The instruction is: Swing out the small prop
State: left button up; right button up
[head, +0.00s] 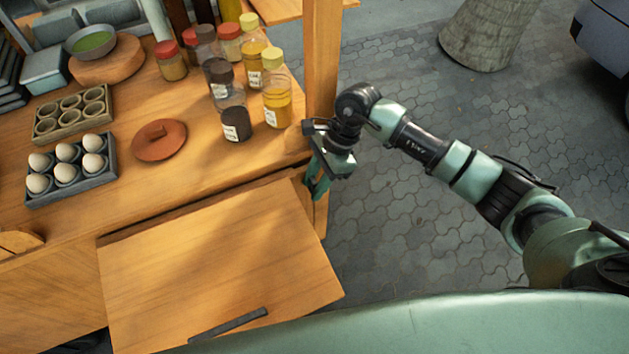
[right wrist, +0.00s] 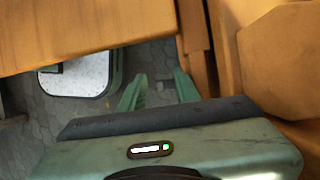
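My right gripper (head: 317,180) is low beside the cart's front right corner, just right of the hinged wooden flap (head: 215,265). In the right wrist view its two green fingers (right wrist: 158,90) stand apart with only paving between them. A narrow upright wooden piece (right wrist: 194,45) is just beyond and right of the fingertips, under the flap's edge; it may be the small prop, but I cannot tell for sure. The flap's underside region is mostly hidden in the head view. My left gripper is not in view.
The wooden corner post (head: 322,60) rises right behind my right gripper. Spice jars (head: 277,103), an egg tray (head: 70,175) and a clay lid (head: 159,140) stand on the counter (head: 210,165). The paved ground (head: 400,220) right of the cart is open.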

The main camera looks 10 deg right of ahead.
grip_shut()
dwell(1.4)
